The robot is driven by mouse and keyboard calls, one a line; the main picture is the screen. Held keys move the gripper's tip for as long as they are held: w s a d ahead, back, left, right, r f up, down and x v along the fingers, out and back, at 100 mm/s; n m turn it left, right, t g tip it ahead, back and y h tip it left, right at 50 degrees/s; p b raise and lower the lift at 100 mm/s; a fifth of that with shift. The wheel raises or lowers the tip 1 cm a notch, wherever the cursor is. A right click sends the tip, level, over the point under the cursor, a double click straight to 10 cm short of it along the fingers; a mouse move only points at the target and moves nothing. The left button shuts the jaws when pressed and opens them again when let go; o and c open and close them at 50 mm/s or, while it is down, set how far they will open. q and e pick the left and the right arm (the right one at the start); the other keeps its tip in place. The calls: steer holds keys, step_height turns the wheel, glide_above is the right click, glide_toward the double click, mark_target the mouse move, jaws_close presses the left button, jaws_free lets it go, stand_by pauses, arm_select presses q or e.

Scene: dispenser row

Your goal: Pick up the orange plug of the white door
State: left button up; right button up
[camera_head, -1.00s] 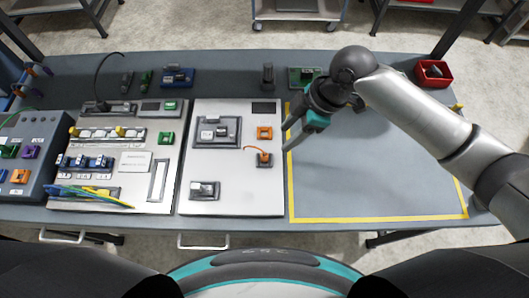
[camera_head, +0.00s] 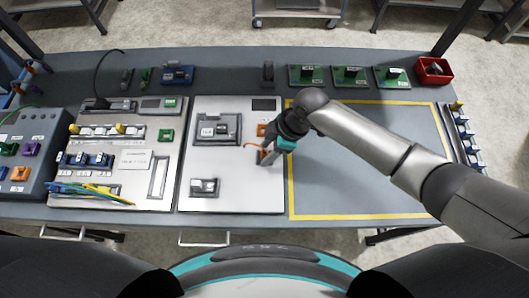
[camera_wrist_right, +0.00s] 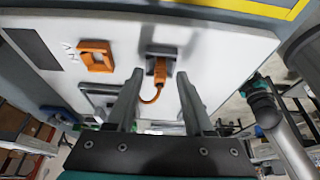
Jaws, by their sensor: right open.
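The white door (camera_head: 235,190) is a light panel lying on the table, left of the yellow-bordered area. The orange plug (camera_wrist_right: 160,72) sits at a dark holder on it, with an orange cable curving from it. In the head view my right gripper (camera_head: 267,158) largely hides the plug; part of its orange cable (camera_head: 251,146) shows. In the right wrist view the open fingers point at the plug, one on each side, with gaps between. An orange socket piece (camera_wrist_right: 95,55) is beside the plug on the panel. My left gripper is not in view.
Another panel (camera_head: 148,185) with switches and loose coloured cables lies to the left. Green boards (camera_head: 350,75) and a red bin (camera_head: 432,70) stand along the back. A rack of blue-and-white parts (camera_head: 467,135) is at the right edge. The yellow-bordered area (camera_head: 350,185) is mostly clear.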

steer(key=shift+f, duration=0.1)
jaws_close()
stand_by(0.4)
